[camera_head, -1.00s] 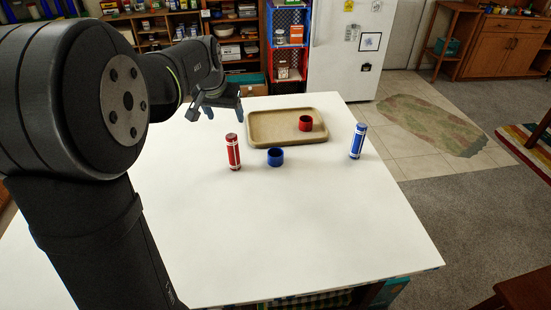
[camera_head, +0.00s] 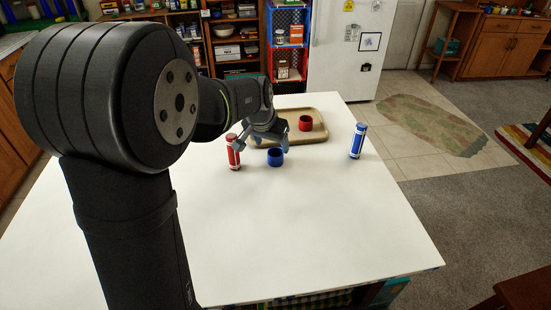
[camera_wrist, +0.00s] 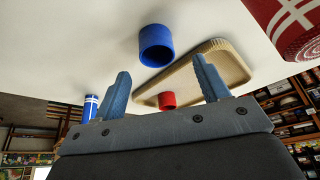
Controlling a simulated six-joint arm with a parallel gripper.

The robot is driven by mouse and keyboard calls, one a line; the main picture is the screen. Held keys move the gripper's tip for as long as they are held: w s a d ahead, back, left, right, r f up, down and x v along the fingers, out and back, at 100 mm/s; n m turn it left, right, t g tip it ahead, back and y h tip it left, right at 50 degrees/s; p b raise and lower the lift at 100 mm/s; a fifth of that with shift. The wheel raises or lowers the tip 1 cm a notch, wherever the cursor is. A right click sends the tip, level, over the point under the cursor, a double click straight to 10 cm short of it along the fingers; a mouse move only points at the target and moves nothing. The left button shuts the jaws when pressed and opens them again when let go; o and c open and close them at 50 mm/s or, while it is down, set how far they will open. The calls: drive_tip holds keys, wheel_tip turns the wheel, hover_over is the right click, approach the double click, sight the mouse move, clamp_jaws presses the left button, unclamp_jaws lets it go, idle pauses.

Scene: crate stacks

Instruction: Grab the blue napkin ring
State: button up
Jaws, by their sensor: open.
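The blue napkin ring (camera_head: 275,157) stands on the white table, in front of the tan tray. In the wrist view the blue ring (camera_wrist: 156,46) shows beyond and between the fingertips, apart from them. My gripper (camera_head: 262,146) is open and empty, close to the ring on its left and far side in the head view. Its two blue-grey fingers (camera_wrist: 165,76) are spread wide in the wrist view. A red napkin ring (camera_head: 305,123) sits in the tray and also shows in the wrist view (camera_wrist: 167,100).
A red cylinder (camera_head: 233,152) with white bands stands upright close to my gripper on the left. A blue cylinder (camera_head: 358,141) stands at the right. The tray (camera_head: 320,136) lies behind. The table's front (camera_head: 310,230) is clear.

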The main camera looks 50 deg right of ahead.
sight(276, 152)
drive_tip(key=shift+s+x, duration=0.2)
drive_tip(key=shift+x, duration=2.75)
drive_tip(key=c, duration=1.1)
